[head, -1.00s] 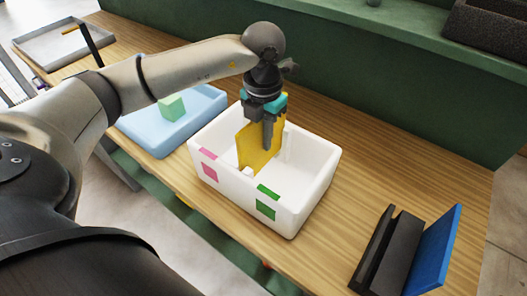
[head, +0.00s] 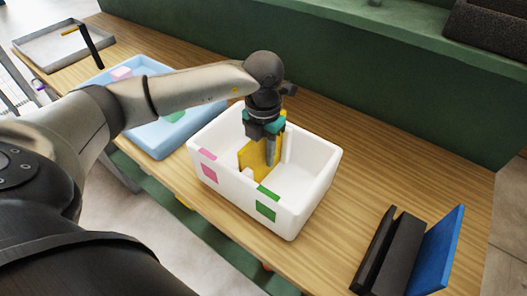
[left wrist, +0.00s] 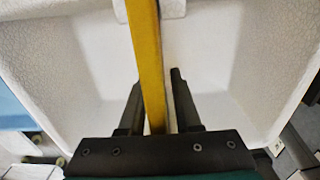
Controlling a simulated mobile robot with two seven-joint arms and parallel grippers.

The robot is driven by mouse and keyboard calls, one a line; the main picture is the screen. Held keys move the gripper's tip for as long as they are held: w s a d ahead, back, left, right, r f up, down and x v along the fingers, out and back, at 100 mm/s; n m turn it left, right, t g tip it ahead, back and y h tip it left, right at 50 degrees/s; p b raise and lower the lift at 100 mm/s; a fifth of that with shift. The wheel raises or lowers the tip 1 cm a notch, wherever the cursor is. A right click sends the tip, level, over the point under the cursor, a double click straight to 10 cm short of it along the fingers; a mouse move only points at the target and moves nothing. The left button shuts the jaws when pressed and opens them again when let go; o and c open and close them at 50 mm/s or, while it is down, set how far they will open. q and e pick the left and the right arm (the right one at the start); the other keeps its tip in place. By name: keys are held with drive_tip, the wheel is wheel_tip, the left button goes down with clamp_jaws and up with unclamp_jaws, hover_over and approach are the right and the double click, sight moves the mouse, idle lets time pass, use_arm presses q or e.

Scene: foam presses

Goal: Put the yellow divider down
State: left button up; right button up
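The yellow divider (head: 252,158) stands upright inside the white box (head: 303,206), across its width. My left gripper (head: 270,160) is down inside the box at the divider's upper part. In the left wrist view the divider (left wrist: 146,45) runs between my two fingers (left wrist: 157,95), with gaps showing beside it, so the gripper looks open around it. One end of the divider meets a white ridge on the box wall in that view. The divider's lower edge is hidden in the head view. My right gripper is not in view.
Pink and green patches mark the box's near walls. A blue tray (head: 158,143) at left holds a pink block (head: 121,74) and a green block (head: 176,116). A black holder with a blue panel (head: 437,250) stands at right. A grey tray (head: 62,48) lies far left.

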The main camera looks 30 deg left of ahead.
use_arm(q)
drive_tip(key=shift+o, duration=0.5)
drive_tip(key=shift+r, duration=0.25)
wheel_tip(320, 180, up, 12)
drive_tip(key=shift+f+p, duration=0.1)
drive_tip(key=shift+p, duration=0.5)
